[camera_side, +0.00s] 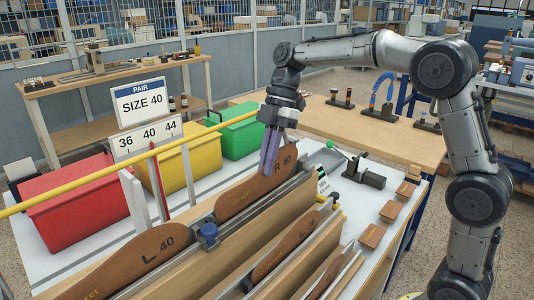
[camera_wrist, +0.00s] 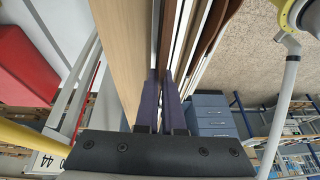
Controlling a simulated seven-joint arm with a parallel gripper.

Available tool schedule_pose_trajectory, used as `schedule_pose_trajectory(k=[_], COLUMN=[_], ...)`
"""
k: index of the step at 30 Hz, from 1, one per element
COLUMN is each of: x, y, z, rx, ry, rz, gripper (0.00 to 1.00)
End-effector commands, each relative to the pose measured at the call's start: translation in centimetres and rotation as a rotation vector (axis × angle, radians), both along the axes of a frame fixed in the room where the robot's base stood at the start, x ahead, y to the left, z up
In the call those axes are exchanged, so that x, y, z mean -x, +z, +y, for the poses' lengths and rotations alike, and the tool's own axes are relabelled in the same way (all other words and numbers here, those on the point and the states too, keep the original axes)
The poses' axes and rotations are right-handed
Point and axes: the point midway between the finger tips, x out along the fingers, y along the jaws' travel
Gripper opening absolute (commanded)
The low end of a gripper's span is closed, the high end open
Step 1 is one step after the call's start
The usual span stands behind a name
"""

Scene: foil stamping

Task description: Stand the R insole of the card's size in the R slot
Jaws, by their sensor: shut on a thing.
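The card (camera_side: 140,101) reads PAIR, SIZE 40. A brown insole marked R 40 (camera_side: 241,196) stands on edge in line with the long wooden rack (camera_side: 225,245). My gripper (camera_side: 268,172) points down, its purple fingers shut on this R insole. The fingers cover part of its face. The rail in front hides its lower edge, so I cannot tell whether it rests on the slot floor. In the wrist view my gripper (camera_wrist: 168,92) has the thin brown insole edge between its fingers. An insole marked L 40 (camera_side: 130,260) stands on edge at the near left of the rack.
A blue knob (camera_side: 208,236) sits between the insoles. More insoles (camera_side: 285,247) stand in front rows. A yellow bar (camera_side: 100,172) crosses at left, near a 36-40-44 scale (camera_side: 147,139). Red (camera_side: 80,212), yellow (camera_side: 195,165) and green (camera_side: 240,137) bins stand behind.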

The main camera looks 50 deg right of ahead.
Motion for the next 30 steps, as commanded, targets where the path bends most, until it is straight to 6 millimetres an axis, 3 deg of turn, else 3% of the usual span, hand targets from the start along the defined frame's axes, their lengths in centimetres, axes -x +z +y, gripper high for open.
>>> schedule_pose_trajectory(k=[12, 13, 18, 30], x=[0.04, 0.04, 0.03, -0.03], y=[-0.35, -0.35, -0.34, 0.21], z=[0.01, 0.01, 0.00, 0.00], rx=[0.000, 0.000, 0.000, 0.000], ry=[0.000, 0.000, 0.000, 0.001], rz=[0.000, 0.000, 0.000, -0.001], gripper=[0.00, 0.11, 0.40, 0.40])
